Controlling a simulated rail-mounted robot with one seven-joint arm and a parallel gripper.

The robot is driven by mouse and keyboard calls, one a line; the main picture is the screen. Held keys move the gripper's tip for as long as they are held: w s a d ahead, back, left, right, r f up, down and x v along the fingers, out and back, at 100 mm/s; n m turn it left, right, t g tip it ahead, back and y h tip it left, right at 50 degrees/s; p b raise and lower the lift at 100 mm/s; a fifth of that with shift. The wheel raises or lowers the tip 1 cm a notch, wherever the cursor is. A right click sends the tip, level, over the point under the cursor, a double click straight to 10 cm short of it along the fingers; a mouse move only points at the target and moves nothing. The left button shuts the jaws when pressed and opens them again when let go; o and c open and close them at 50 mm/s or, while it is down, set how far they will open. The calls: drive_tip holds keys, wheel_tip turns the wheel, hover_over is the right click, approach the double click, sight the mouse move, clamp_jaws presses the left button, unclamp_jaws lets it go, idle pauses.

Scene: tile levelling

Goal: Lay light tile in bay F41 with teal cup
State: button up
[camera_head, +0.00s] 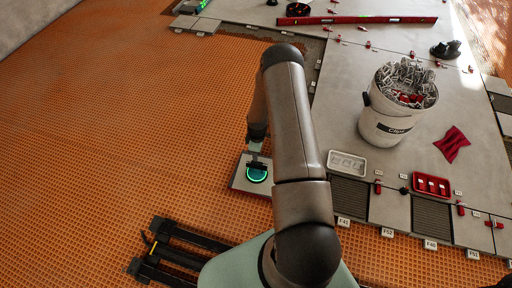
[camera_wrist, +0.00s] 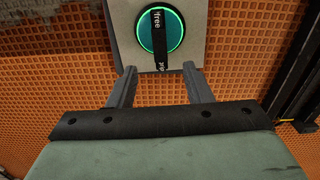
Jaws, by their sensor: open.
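A light grey tile (camera_head: 240,184) lies on the orange mat to the left of the laid floor, with a round teal cup (camera_head: 257,173) on top. In the wrist view the tile (camera_wrist: 202,13) and teal cup (camera_wrist: 147,33) show at the top; a black strip with lettering crosses the cup. My gripper (camera_wrist: 160,68) is open, its fingertips just short of the cup on either side. In the head view the gripper is above the tile and partly hidden by my arm. Bay F41 (camera_head: 348,197) shows as a dark grooved patch behind its label.
A white bucket of clips (camera_head: 384,135) stands on the laid tiles. A white tray (camera_head: 347,162), a red tray (camera_head: 431,185) and a red cloth (camera_head: 452,144) lie near the bays. Red clips dot the joints. Orange mat (camera_head: 120,120) is clear to the left.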

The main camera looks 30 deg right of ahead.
sight(257, 163)
wheel_tip(257, 163, down, 12)
drive_tip(key=b, duration=0.3)
drive_tip(key=shift+f, duration=0.2)
drive_tip(key=shift+c, duration=0.3)
clamp_jaws()
